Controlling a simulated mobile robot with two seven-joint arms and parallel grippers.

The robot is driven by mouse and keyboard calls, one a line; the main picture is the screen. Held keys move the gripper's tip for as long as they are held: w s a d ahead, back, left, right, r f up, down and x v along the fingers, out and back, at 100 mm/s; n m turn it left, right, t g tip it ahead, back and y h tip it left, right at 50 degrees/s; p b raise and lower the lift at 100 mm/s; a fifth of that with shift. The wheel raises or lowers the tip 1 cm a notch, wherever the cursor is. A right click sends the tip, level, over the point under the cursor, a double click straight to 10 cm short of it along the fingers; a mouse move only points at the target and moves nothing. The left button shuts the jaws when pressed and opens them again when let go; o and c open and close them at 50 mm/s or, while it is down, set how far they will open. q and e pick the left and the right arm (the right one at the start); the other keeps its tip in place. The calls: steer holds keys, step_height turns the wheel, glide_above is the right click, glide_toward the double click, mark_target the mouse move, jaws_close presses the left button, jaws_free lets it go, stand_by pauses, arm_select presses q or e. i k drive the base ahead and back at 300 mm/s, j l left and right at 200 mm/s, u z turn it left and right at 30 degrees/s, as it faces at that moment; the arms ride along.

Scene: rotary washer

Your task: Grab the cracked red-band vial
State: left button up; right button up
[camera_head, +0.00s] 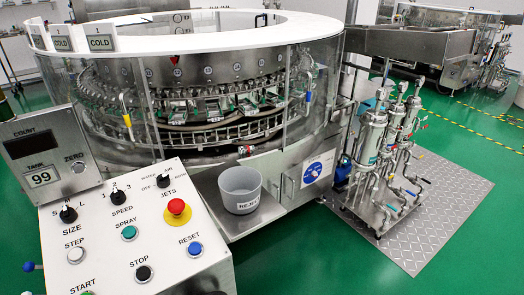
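A small clear item with red on it (246,150) lies at the lower front of the round washer, just above the grey reject bin. It may be the red-band vial, but it is too small to show a crack. The round washer (205,40) has a white top ring and clear curved guards, with a carousel of metal holders inside. Neither of my grippers is in view.
A grey bin labelled REJECT (240,188) stands on the washer's front ledge. A control panel (110,225) with knobs, buttons and a red stop button fills the lower left, beside a count display (45,155). A filter skid (380,150) stands right on metal plate.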

mark_target(247, 148)
steer(key=i+l, duration=0.15)
steer(key=l, duration=0.15)
steer(key=i+l+u, duration=0.1)
steer(key=l, duration=0.25)
steer(key=i+l, duration=0.2)
steer(key=l, duration=0.15)
steer(key=i+l+u, duration=0.1)
steer(key=l, duration=0.2)
steer(key=i+l+u, duration=0.1)
steer(key=l, duration=0.25)
steer(key=i+l+u, duration=0.1)
steer(key=i+l, duration=0.35)
steer(key=l, duration=0.3)
steer(key=i+l+u, duration=0.15)
steer(key=i+l, duration=0.35)
